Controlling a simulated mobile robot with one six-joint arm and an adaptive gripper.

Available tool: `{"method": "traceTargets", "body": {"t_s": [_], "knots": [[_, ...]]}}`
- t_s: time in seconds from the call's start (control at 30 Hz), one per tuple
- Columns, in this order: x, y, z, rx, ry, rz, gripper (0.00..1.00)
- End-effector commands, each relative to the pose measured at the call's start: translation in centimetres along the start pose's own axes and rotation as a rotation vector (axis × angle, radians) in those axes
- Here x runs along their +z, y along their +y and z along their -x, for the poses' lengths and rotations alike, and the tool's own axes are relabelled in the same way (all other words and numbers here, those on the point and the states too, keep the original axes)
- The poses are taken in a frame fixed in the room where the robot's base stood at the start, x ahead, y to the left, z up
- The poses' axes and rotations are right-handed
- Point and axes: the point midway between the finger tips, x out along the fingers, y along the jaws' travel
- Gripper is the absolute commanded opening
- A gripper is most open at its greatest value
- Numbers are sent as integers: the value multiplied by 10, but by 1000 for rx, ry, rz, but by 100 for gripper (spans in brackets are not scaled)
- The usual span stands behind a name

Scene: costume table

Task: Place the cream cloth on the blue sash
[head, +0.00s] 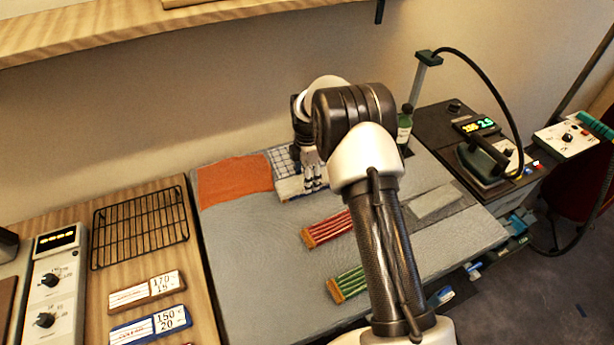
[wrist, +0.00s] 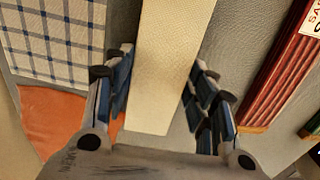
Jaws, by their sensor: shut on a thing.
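The cream cloth (wrist: 172,55) is a flat pale strip between the fingers of my gripper (wrist: 160,68) in the wrist view. In the head view, my gripper (head: 313,186) is at the back of the grey mat, shut on the cream cloth (head: 289,188), whose left part shows beside the fingers. The cloth is just in front of a blue-and-white checked cloth (head: 281,161). I cannot tell whether it touches the mat. I cannot make out a plain blue sash in either view; my arm hides part of the table.
An orange cloth (head: 235,180) lies left of the gripper on the grey mat (head: 250,265). Red (head: 328,228) and green (head: 348,284) bundles and a pale grey piece (head: 436,202) lie nearer and right. A green bottle (head: 404,128) and an iron (head: 485,160) stand at right.

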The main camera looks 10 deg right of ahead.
Motion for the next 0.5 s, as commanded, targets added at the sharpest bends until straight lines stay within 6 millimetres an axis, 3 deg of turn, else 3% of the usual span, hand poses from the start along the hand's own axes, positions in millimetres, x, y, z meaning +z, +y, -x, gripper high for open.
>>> {"method": "traceTargets", "body": {"t_s": [0.33, 0.5], "knots": [[0, 0, -1, 0, 0, 0, 71], [0, 0, -1, -1, 0, 0, 71]]}}
